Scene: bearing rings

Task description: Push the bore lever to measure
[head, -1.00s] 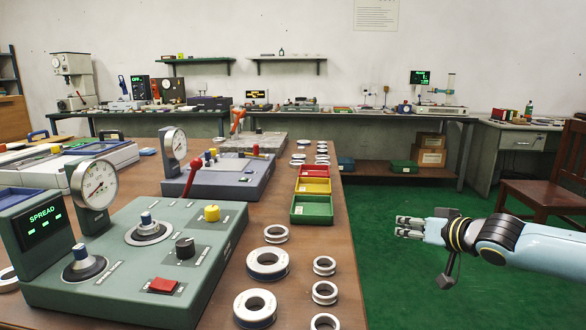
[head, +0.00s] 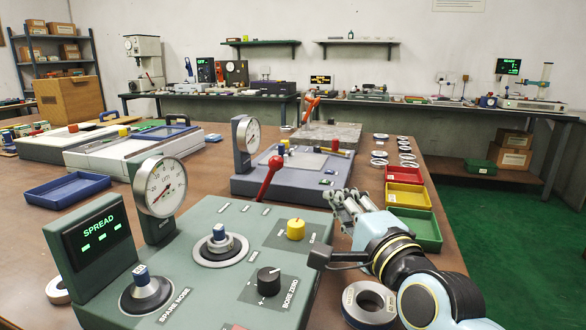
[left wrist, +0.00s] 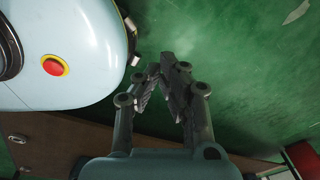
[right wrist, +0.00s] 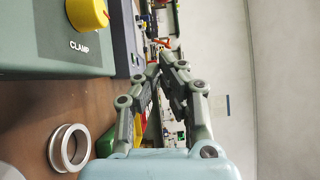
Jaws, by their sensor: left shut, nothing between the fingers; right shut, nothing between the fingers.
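The green bore gauge station (head: 190,282) fills the front of the head view. A red lever (head: 270,177) with a ball end stands tilted at its back edge; whether it is the bore lever I cannot read. Its screen (head: 101,237) reads SPREAD, beside a round dial (head: 166,187). My left gripper (left wrist: 167,68) is shut and empty over green floor, outside the head view.
A yellow CLAMP knob (head: 296,229), black BORE ZERO knob (head: 268,281) and two blue-topped posts stand on the station. A bearing ring (head: 369,303) lies beside it. Red, yellow and green (head: 420,230) bins stand beyond my right gripper. A grey gauge station (head: 285,185) stands behind.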

